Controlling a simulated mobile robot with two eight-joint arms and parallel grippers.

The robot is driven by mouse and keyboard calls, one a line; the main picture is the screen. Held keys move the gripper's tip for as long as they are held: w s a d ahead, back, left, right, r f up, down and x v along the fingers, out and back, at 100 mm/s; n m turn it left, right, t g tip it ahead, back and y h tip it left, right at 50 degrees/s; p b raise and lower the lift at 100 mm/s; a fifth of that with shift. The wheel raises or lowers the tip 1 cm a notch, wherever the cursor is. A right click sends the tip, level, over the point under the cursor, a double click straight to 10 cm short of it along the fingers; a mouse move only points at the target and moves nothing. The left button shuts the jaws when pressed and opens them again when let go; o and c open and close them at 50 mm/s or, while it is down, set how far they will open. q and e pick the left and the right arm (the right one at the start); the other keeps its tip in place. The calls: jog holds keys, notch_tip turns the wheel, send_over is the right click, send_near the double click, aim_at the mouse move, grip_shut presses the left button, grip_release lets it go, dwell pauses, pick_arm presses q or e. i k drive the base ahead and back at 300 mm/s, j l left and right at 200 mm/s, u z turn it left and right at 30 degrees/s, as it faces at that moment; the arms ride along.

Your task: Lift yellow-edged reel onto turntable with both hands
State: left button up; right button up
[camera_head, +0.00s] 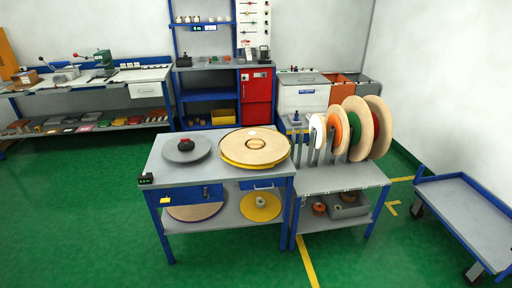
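A large round reel (236,152) with a pale wooden top face and a yellow edge lies flat on the right part of the grey table top. Its centre shows a small ring or hole. A flat grey disc (174,153), which looks like the turntable, lies on the left part of the same table. A dark red and black knob-like piece (186,143) stands at its centre. The reel and the disc lie side by side, with a narrow gap between them. Neither of my grippers shows in this view.
The table (222,180) has a lower shelf with a brown disc (196,211) and a yellow disc (260,207). A rack to the right holds several upright reels (381,128). A grey cart (468,215) stands at far right. Green floor in front is clear.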

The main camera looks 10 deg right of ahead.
aim_at(187, 147)
jog(key=i+l, duration=0.65)
jog(key=i, duration=0.3)
jog(key=i+l, duration=0.35)
jog(key=i+j+z, duration=0.15)
jog(key=j+z, duration=0.6)
jog(key=j, duration=0.3)
jog(key=i, duration=0.05)
